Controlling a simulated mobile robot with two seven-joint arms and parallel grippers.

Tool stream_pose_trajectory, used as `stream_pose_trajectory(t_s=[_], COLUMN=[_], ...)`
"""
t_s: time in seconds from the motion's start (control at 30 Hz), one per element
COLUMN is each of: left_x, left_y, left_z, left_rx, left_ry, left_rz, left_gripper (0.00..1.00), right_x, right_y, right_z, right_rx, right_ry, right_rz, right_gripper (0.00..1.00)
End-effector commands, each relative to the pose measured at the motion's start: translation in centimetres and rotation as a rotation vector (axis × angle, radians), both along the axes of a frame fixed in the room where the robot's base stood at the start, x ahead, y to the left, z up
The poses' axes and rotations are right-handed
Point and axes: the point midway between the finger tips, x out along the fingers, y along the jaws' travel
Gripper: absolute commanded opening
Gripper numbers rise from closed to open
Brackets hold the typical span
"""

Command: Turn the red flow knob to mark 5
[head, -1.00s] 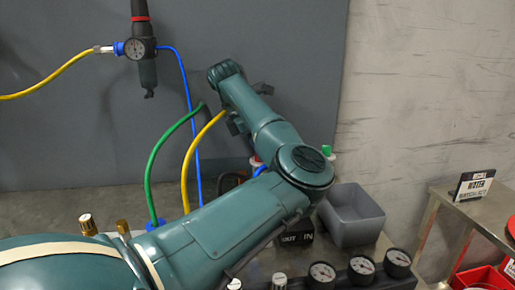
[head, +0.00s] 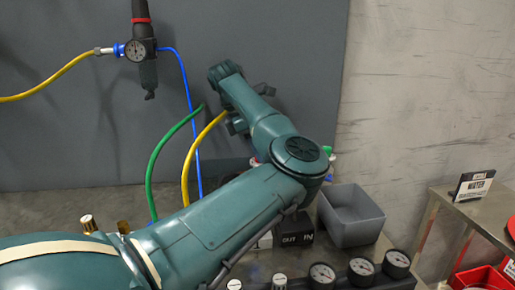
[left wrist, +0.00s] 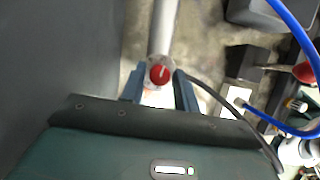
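A round red knob (left wrist: 159,74) with a white pointer line shows in the left wrist view, at the end of a pale pipe. The pointer is roughly upright in that picture. My left gripper (left wrist: 159,82) is open, with one teal finger on each side of the knob and visible gaps between. I cannot make out the scale marks or the number the pointer faces. In the head view my left arm covers the middle of the bench, and I cannot make out the knob there. My right gripper is not in view.
A regulator with a gauge (head: 136,50) hangs on the grey panel, with yellow, green and blue hoses nearby. A grey bin (head: 352,216) and a black OUT/IN block (head: 297,236) stand on the bench. Gauges (head: 361,267) line the front. A WATER sign (head: 474,186) stands right.

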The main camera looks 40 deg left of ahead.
Motion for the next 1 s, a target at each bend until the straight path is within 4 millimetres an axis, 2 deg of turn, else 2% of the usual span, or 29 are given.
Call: stream_pose_trajectory(t_s=[0.03,0.13,0.47,0.57,1.0], left_x=[0.0,0.0,-0.1,-0.4,-3.1], left_y=[0.0,0.0,0.1,0.4,2.7], left_z=[0.0,0.0,0.5,1.9,10.3], left_rx=[0.000,-0.001,-0.001,0.000,-0.002], left_ry=[0.000,-0.001,-0.003,-0.006,-0.005], left_rz=[0.001,0.001,0.000,0.001,0.000], left_gripper=[0.35,0.43,0.44,0.44,0.44], right_x=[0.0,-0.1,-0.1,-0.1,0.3], right_y=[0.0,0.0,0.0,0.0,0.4], right_z=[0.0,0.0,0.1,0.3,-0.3], right_rx=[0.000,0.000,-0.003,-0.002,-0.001], right_ry=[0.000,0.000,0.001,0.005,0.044], right_rz=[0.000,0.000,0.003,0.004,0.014], right_gripper=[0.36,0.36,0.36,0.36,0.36])
